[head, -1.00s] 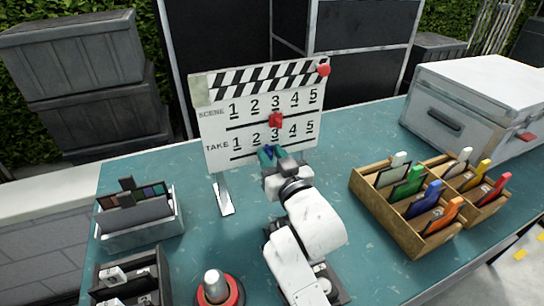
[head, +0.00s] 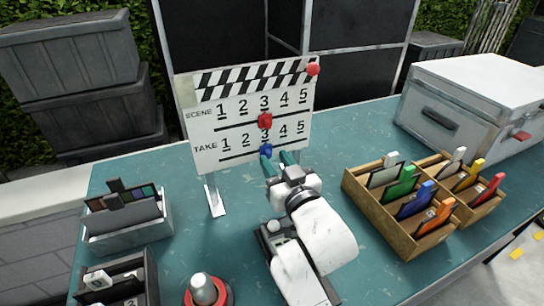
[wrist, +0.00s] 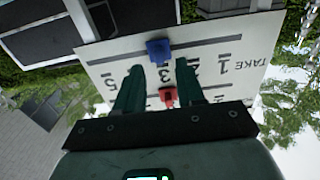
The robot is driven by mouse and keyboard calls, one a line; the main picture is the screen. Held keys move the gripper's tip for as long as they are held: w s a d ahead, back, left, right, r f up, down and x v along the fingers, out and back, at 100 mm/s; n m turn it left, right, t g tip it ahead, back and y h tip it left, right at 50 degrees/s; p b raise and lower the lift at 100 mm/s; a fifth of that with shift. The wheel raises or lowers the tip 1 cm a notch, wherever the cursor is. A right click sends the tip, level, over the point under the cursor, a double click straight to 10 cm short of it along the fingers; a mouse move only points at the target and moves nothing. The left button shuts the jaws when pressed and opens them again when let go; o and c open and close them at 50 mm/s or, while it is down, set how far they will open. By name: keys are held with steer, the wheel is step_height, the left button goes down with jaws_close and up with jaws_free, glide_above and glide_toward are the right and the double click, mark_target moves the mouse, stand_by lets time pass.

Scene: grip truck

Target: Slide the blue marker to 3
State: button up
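The clapperboard (head: 205,160) stands upright with a SCENE row and a TAKE row of numbers. The blue marker (head: 266,149) sits on the lower track, under the 3 of the TAKE row. In the wrist view the blue marker (wrist: 158,48) shows ahead of my fingertips, close to the line of the 3. The red marker (head: 265,121) sits on the upper track, under the SCENE 3. My gripper (head: 276,157) is open just in front of the board, below and right of the blue marker. Its two teal fingers are apart with nothing held between them.
A wooden divided box (head: 398,233) with coloured cards stands to the right, before a white case (head: 470,92). Grey trays (head: 127,236) stand at left. A red-based silver knob (head: 207,290) is near the front. The table between board and wooden box is clear.

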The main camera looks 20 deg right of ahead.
steer(key=s, duration=0.7)
steer(key=shift+s+b, duration=0.35)
steer(key=shift+r, duration=0.1)
